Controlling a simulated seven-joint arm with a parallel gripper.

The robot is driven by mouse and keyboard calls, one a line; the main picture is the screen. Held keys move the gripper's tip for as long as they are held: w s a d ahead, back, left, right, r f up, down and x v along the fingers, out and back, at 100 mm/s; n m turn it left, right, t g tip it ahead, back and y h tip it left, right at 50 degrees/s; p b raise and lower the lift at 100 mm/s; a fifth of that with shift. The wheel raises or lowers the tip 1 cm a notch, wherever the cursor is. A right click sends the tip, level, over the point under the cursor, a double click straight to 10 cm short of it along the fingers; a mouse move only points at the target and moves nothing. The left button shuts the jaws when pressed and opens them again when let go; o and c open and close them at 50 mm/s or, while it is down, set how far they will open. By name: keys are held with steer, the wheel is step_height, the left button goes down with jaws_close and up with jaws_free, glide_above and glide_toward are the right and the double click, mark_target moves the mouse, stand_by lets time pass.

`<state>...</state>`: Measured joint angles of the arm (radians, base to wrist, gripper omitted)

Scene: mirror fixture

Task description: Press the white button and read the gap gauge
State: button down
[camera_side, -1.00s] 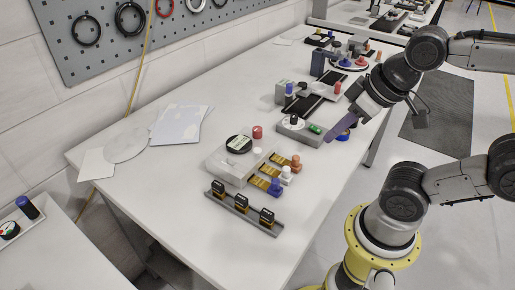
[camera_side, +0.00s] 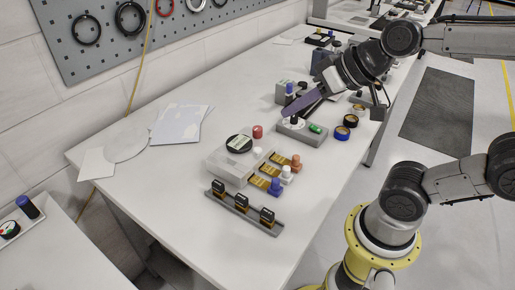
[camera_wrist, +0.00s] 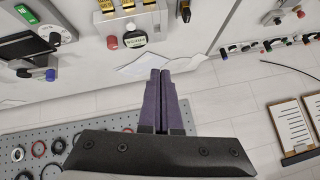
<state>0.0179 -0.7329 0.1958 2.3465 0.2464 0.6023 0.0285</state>
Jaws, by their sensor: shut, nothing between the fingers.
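The mirror fixture (camera_side: 228,168) is a pale block on the bench with gold strips. A round black gauge with a pale display (camera_side: 239,144) sits at its back edge; the reading is too small to make out. A small white button (camera_side: 257,150) is on the block beside the gauge. A white knob (camera_side: 286,171) stands between an orange knob (camera_side: 295,161) and a blue one (camera_side: 275,187). My gripper (camera_side: 284,115) has purple fingers, shut and empty, up and right of the gauge, apart from the fixture. The wrist view shows the gripper (camera_wrist: 160,72) and gauge (camera_wrist: 132,36).
A grey box with a dial and green switch (camera_side: 315,128) lies near my fingers. A rail with black clips (camera_side: 242,212) lies in front. Papers (camera_side: 180,124) lie left. The bench's front left is clear.

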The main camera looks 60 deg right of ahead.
steer(key=w+d+f+m+t, duration=0.1)
steer(key=w+m, duration=0.3)
steer(key=w, duration=0.4)
steer(key=m, duration=0.2)
glide_above(257, 150)
steer(key=s, duration=0.1)
step_height(257, 150, down, 5)
steer(key=shift+d+h, duration=0.2)
steer(key=shift+h, duration=0.1)
steer(key=shift+f, duration=0.1)
steer(key=shift+f, duration=4.25)
steer(key=shift+f, duration=0.2)
steer(key=shift+f, duration=0.25)
